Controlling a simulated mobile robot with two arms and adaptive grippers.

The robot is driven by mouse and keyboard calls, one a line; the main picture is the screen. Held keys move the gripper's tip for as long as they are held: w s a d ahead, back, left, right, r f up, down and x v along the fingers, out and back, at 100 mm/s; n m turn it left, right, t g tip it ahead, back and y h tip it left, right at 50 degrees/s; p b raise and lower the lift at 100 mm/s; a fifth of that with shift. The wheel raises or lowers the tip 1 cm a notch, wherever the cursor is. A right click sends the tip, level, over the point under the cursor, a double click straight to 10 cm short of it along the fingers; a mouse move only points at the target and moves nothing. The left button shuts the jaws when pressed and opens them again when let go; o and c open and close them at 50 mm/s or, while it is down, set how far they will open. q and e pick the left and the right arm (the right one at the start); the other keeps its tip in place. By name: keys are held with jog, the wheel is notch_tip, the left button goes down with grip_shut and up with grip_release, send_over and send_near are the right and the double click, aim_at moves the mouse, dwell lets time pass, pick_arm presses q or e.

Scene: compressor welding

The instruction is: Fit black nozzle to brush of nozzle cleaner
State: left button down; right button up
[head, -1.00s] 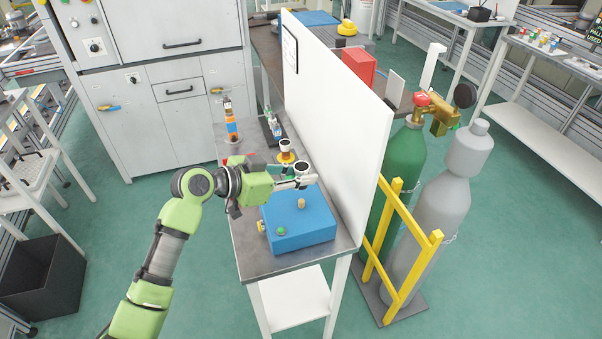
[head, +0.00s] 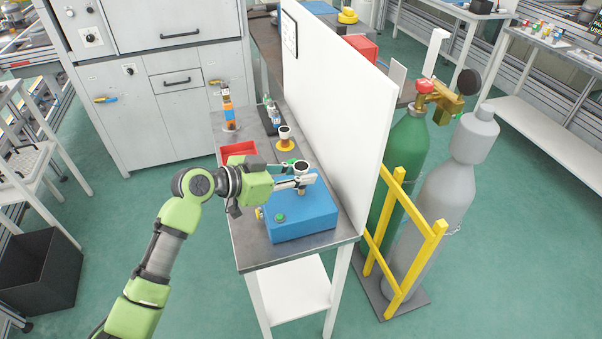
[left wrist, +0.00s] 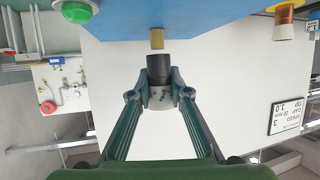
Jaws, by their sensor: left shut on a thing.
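The nozzle cleaner is a blue box (head: 305,222) with a green button, standing on the metal table. Its brush (head: 301,192) is a short tan peg upright on the box top. My left gripper (head: 299,181) is shut on the black nozzle (head: 301,168), a dark piece with a pale rim, and holds it upright above the brush. In the left wrist view, the brush (left wrist: 157,38) shows just beyond the dark end of the nozzle (left wrist: 160,68), roughly in line with it. Whether they touch, I cannot tell. My right gripper is out of view.
A white panel (head: 335,110) stands along the table's right side, close to the gripper. Behind the arm are a red tray (head: 238,150), another cup-shaped piece on an orange base (head: 285,143) and an orange bottle (head: 228,105). Gas cylinders (head: 402,150) stand beyond the panel.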

pick_arm(q)
jog(key=shift+f+b, duration=1.1)
jog(key=shift+f, duration=0.25)
jog(key=c, duration=1.8)
grip_release()
jog(key=v, duration=1.2)
